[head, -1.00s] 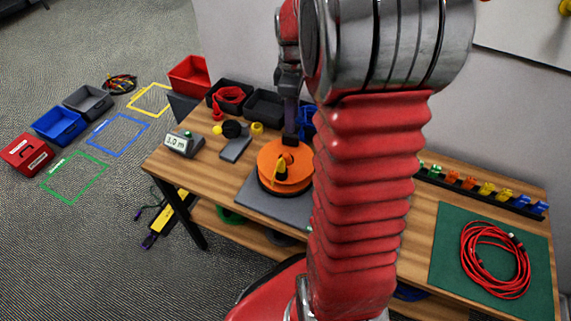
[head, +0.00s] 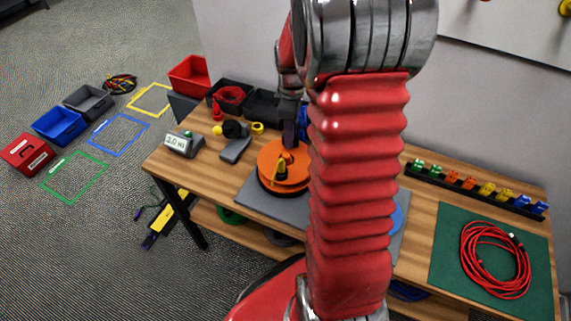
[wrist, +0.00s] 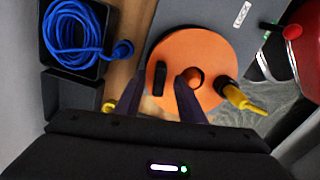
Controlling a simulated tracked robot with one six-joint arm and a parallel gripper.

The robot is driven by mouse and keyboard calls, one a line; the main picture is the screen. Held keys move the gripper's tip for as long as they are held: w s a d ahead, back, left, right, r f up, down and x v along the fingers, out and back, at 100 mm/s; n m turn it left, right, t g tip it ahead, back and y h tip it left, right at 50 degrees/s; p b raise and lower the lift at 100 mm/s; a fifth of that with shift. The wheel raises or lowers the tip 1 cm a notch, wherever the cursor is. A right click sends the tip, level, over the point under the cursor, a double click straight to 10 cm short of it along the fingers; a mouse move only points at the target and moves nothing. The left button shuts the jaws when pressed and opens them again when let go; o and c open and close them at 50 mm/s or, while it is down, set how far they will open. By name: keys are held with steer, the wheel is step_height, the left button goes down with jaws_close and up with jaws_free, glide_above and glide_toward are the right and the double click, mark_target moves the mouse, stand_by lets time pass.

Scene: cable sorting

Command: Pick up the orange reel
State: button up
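The orange reel (head: 298,172) lies flat on a grey mat (head: 250,195) on the wooden table, partly covered by my arm in the head view. A yellow-tipped plug rests on its near edge. My gripper (head: 289,146) is over the reel's far part. In the wrist view the two fingers of my gripper (wrist: 162,75) are apart, with the dark post between their tips. Whether they touch the post I cannot tell.
A dark bin with blue cable (wrist: 75,38) stands beside the reel. A label device (head: 183,143) and grey block (head: 236,149) are left. A red cable coil (head: 495,260) lies on a green mat at right. A connector rack (head: 475,187) runs along the back.

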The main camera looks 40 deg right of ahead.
steer(key=shift+f, duration=0.8)
steer(key=shift+c, duration=0.4)
jaws_close()
